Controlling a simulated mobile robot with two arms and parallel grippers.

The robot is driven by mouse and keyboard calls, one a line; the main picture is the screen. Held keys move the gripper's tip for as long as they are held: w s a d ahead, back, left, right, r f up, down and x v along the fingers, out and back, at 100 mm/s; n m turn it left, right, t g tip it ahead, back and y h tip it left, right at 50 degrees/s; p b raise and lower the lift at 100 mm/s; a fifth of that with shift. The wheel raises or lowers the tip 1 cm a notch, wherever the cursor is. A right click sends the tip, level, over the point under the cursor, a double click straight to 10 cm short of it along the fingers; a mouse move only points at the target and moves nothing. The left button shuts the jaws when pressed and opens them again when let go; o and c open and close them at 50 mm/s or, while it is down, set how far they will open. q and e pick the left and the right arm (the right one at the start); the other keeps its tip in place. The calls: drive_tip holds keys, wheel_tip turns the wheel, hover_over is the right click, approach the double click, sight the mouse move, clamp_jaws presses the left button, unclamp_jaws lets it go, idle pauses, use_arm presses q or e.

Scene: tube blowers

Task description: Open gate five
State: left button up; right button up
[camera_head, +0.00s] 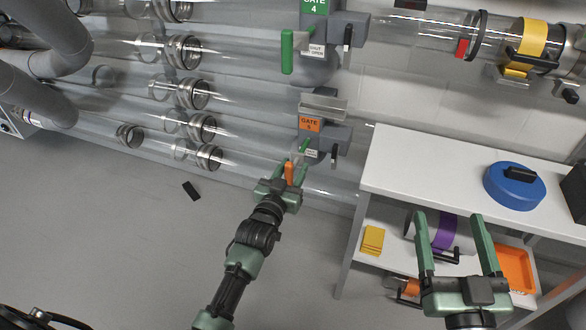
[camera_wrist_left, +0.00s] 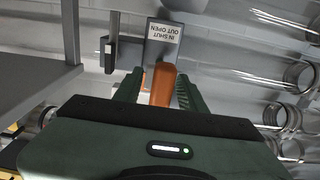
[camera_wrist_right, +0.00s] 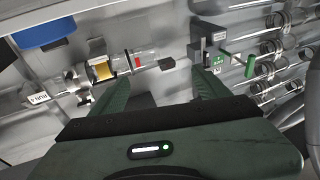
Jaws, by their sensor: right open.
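Gate five's orange label (camera_head: 311,124) marks a grey housing (camera_head: 333,138) on a clear tube in the head view. Its orange handle (camera_head: 289,173) hangs below, and shows in the left wrist view (camera_wrist_left: 162,85). My left gripper (camera_head: 291,170) has its fingers on either side of this handle; whether they press on it I cannot tell. A small tag (camera_wrist_left: 163,32) reading "in shut, out open" is just beyond the handle. My right gripper (camera_head: 452,222) is open and empty, in front of the white shelf unit.
Gate four (camera_head: 313,8) with a green handle (camera_head: 287,52) is above gate five. Several clear tubes with metal collars run left. The white table (camera_head: 420,170) holds a blue disc (camera_head: 500,192); its lower shelf has yellow blocks (camera_head: 373,240) and an orange tray (camera_head: 516,268). A black piece (camera_head: 191,190) shows lower left.

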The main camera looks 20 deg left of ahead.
use_arm(q)
drive_tip(key=shift+s, duration=0.2)
drive_tip(key=s+p, duration=0.2)
drive_tip(key=s, duration=0.5)
drive_tip(key=shift+s+a, duration=0.15)
drive_tip(key=shift+s, duration=0.05)
use_arm(e)
wheel_tip(320, 180, down, 11)
drive_tip(key=s+d+g+h, duration=0.1)
drive_tip(key=d+g+h, duration=0.1)
drive_tip(key=g, duration=0.4)
drive_tip(key=shift+s+r, duration=0.2)
drive_tip(key=shift+s, duration=0.15)
